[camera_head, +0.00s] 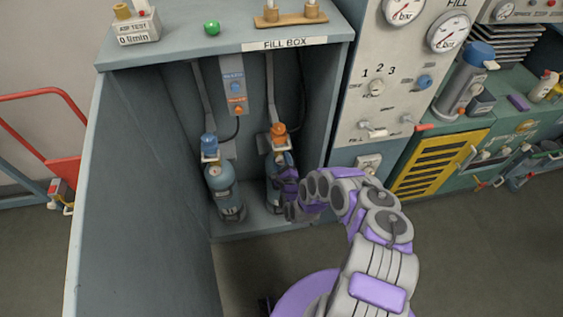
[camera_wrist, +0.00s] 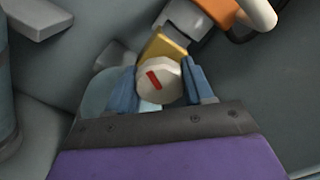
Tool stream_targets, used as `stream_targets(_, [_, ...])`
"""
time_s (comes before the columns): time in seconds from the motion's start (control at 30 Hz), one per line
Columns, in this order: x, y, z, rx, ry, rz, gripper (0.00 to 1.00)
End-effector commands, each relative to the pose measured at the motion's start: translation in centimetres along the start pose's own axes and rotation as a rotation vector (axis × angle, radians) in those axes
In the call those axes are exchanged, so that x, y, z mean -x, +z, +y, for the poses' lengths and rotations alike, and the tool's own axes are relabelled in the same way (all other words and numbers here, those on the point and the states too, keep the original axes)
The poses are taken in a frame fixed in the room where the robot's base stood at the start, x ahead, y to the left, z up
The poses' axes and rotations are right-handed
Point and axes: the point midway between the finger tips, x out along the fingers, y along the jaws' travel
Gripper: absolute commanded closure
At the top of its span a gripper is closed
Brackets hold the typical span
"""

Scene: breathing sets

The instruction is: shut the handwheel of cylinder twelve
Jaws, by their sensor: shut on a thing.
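Two blue-grey cylinders stand in the fill box (camera_head: 150,77): the left one (camera_head: 224,185) under a blue fitting (camera_head: 209,144), the right one (camera_head: 271,186) under an orange fitting (camera_head: 278,131). I cannot read a number on either. My gripper (camera_head: 284,188) is at the right cylinder's upper part and hides some of it. In the wrist view, my gripper (camera_wrist: 160,85) is shut on a pale round handwheel (camera_wrist: 152,72) with a red bar, one finger on each side. A brass valve part (camera_wrist: 165,47) and the orange fitting (camera_wrist: 222,9) lie just beyond it. The head view does not show the handwheel clearly.
The fill box side wall (camera_head: 140,170) stands left of the cylinders. A gauge panel (camera_head: 385,85) is to the right, with a green bench (camera_head: 500,110) beyond it. A green knob (camera_head: 212,28) is on the box top. The floor in front (camera_head: 480,250) is clear.

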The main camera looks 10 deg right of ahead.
Motion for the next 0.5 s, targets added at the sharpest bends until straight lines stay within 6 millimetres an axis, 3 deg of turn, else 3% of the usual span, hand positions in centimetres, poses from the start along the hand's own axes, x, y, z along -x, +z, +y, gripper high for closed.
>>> stream_targets(0.03, [0.32, -0.65, 0.37, -0.044, 0.008, 0.014, 0.79])
stream_targets(0.5, [0.34, -0.62, 0.55, -0.489, 0.008, 0.018, 0.79])
